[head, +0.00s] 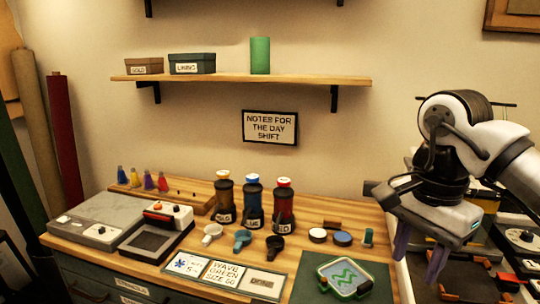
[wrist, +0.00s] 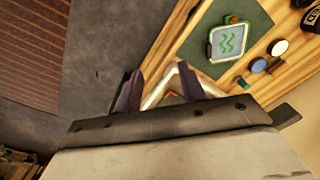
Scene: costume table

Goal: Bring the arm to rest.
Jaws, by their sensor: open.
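My gripper (head: 420,262) is at the right of the head view, above and beside the right end of the wooden table (head: 330,208). Its two purple fingers point down. The fingers touch nothing that I can see.
Three capped bottles (head: 253,205) stand mid-table, with scoops and small round lids in front. A grey machine (head: 102,221) sits at the left. A shelf (head: 240,79) hangs above. Trays and tools (head: 462,272) lie at the far right, behind and below my arm.

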